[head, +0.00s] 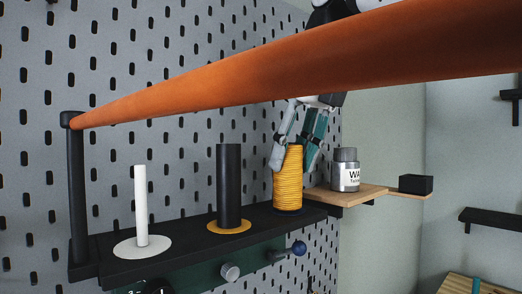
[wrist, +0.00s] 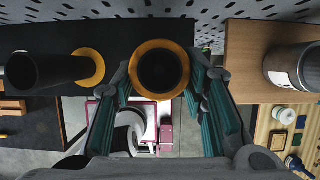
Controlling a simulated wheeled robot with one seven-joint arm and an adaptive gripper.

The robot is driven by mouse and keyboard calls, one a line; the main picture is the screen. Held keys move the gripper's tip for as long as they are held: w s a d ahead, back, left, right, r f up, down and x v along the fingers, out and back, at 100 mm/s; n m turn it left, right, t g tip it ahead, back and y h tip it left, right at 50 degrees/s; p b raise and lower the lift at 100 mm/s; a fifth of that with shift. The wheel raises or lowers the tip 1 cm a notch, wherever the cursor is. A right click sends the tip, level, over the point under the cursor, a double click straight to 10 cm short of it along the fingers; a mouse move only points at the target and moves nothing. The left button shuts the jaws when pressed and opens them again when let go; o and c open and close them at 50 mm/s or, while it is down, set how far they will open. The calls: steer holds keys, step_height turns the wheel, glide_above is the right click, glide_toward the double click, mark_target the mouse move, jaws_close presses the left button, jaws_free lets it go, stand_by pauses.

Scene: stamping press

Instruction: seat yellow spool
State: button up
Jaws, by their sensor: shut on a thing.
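The yellow spool (head: 288,185) is upright at the right end of the black shelf (head: 185,245), its base at or just above the surface; I cannot tell which. My gripper (head: 295,145) is shut on its upper part from above. In the wrist view the spool (wrist: 183,84) shows end-on as a yellow ring with a dark middle, between the teal fingers of my gripper (wrist: 160,80). Left of it, a thick black post (head: 228,185) stands on a yellow disc (head: 244,227), empty. The post also shows in the wrist view (wrist: 40,71).
A thin white post (head: 141,205) stands on a white disc (head: 127,248) farther left. An orange bar (head: 250,72) crosses in front, above the shelf, from a black upright (head: 78,190). A grey jar (head: 345,172) stands on a wooden shelf (head: 325,195) at the right. A pegboard is behind.

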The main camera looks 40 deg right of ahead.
steer(key=shift+f, duration=0.1)
stand_by(0.3)
steer(key=o, duration=1.2)
steer(key=shift+o, duration=0.2)
steer(key=v, duration=1.2)
